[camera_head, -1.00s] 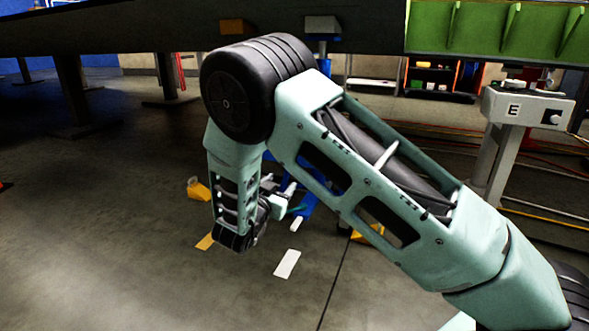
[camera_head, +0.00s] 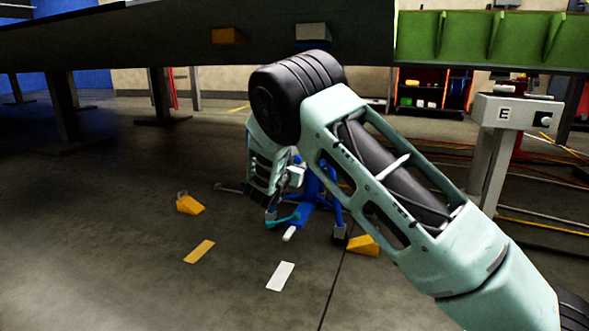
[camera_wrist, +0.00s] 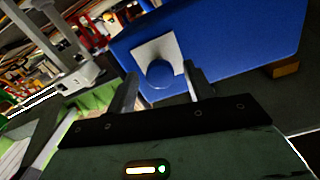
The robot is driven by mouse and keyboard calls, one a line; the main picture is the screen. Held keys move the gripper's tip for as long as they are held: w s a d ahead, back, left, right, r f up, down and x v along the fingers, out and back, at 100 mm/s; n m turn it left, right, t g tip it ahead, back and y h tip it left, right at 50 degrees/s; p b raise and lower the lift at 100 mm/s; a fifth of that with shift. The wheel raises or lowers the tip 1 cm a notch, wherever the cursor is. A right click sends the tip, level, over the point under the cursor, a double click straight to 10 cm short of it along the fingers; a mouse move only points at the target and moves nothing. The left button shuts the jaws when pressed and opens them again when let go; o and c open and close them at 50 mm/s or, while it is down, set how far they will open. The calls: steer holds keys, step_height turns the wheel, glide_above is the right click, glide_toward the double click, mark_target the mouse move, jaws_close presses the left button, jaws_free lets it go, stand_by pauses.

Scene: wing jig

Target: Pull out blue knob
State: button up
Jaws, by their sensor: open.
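A round blue knob (camera_wrist: 160,74) stands out from a pale square plate (camera_wrist: 146,52) on the face of a blue box (camera_wrist: 218,30) in the wrist view. My gripper (camera_wrist: 160,80) is open. I cannot tell how far the fingertips are from the knob. In the head view the blue stand (camera_head: 317,190) is partly behind my arm, and the knob is hidden there.
The dark wing panel (camera_head: 150,35) spans the top, with its green section (camera_head: 480,35) at right. A grey post marked E (camera_head: 500,112) stands at right. Yellow wedges (camera_head: 190,204) and floor marks (camera_head: 280,276) lie around the stand.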

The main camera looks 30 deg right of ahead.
mark_target(295, 161)
steer(key=shift+w+d, duration=0.2)
jaws_close()
steer(key=p+v, duration=0.2)
steer(key=v, duration=0.1)
steer(key=shift+s+a+r, duration=0.1)
steer(key=shift+s+a, duration=0.05)
steer(key=shift+f, duration=0.2)
jaws_free()
steer(key=shift+s+a+r, duration=0.1)
